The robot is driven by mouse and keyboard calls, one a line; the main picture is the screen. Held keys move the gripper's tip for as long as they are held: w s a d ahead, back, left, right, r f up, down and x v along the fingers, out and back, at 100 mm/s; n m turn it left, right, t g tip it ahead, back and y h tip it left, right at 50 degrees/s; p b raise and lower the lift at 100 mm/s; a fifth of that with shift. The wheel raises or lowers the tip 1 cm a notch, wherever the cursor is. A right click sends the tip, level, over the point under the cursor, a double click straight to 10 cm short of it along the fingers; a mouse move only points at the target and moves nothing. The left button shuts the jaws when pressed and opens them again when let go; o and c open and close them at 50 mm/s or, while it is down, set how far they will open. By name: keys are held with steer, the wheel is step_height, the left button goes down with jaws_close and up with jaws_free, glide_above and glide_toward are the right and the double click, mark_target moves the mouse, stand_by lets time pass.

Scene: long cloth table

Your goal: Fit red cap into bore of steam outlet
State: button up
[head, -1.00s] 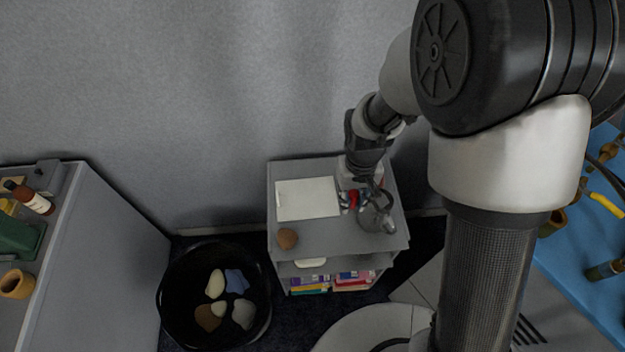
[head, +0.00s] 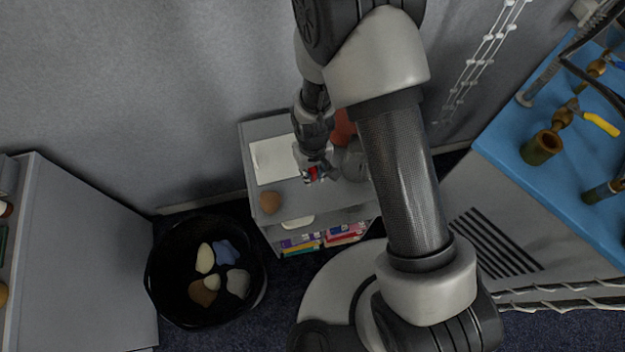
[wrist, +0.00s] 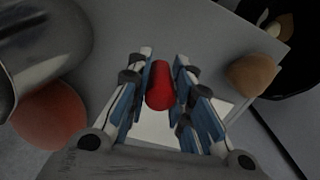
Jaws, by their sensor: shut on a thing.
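The red cap (wrist: 160,86) is a small, rounded red piece between the blue-padded fingers of my gripper (wrist: 160,92) in the wrist view. My gripper is shut on it, over the grey shelf unit. In the head view the red cap (head: 313,173) shows as a small red patch at my gripper (head: 316,176), beside the metal pot. An upright brass-coloured cylinder (head: 541,149) with an open, dark top stands on the blue table at the right. I cannot tell for sure whether it is the steam outlet.
The shelf unit's top (head: 300,197) holds a white sheet (head: 275,160), a brown ball (head: 270,203), a metal pot (head: 352,163) and a reddish round thing (head: 343,127). A black bin (head: 170,312) stands on the floor. Pipes and a yellow handle (head: 601,124) crowd the blue table (head: 500,150).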

mark_target(313, 184)
steer(key=shift+f+b, duration=0.65)
steer(key=shift+f, duration=1.6)
steer(key=shift+f, duration=0.2)
steer(key=o, duration=0.8)
steer(key=shift+c, duration=0.2)
steer(key=shift+r, duration=0.15)
step_height(313, 184, up, 12)
steer(key=p, duration=0.3)
steer(key=shift+r+p, duration=0.2)
steer(key=shift+p, duration=0.15)
